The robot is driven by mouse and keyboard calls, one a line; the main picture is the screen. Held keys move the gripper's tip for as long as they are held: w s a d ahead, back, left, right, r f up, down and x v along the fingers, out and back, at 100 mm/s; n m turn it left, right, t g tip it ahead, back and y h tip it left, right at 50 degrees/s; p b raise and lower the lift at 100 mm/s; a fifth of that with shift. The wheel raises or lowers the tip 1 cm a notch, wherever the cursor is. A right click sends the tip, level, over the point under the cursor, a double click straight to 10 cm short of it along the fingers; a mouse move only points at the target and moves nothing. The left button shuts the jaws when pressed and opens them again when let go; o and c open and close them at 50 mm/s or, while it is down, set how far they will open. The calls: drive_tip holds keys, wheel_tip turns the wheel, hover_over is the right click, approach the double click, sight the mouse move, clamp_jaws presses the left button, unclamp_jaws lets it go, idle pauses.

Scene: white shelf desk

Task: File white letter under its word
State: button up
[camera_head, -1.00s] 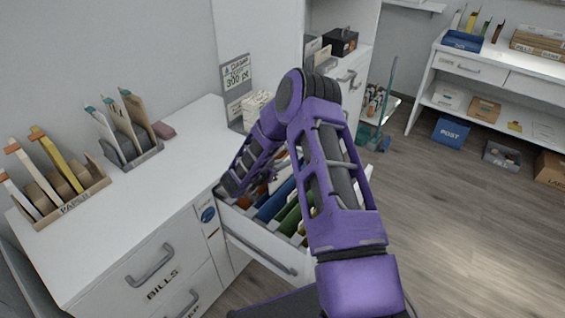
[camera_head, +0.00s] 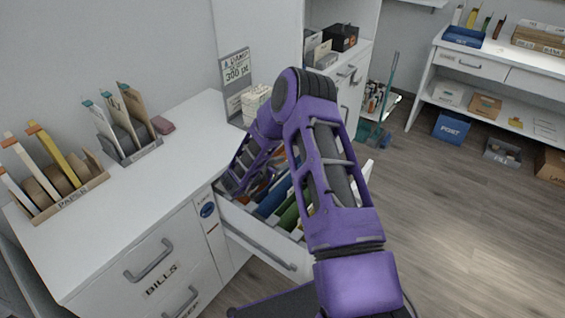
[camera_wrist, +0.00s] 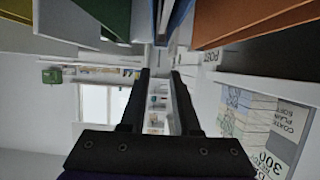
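The open drawer (camera_head: 262,252) holds upright coloured folders, among them a blue folder (camera_head: 272,200) and a green folder (camera_head: 288,218). My gripper (camera_wrist: 161,72) is hidden behind my arm in the head view. In the wrist view its two dark fingers stand apart, with the room visible between them. Beyond the fingertips are a green folder (camera_wrist: 113,14) and an orange folder (camera_wrist: 235,18), with narrow blue and white edges between them. I cannot make out which edge, if any, is the white letter. The folder words are not readable.
A wooden PAPER rack (camera_head: 72,200) and a grey rack (camera_head: 138,152) with upright pieces stand on the white desktop (camera_head: 130,205). A pink block (camera_head: 162,125) lies beside them. A sign (camera_head: 237,85) and white stack (camera_head: 256,102) stand behind the drawer. Open floor lies right.

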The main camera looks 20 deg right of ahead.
drive_tip(key=shift+o, duration=0.6)
drive_tip(key=p+v, duration=0.1)
drive_tip(key=v, duration=1.6)
drive_tip(key=shift+s+p, duration=0.15)
drive_tip(key=shift+p, duration=0.25)
drive_tip(key=shift+a, duration=0.2)
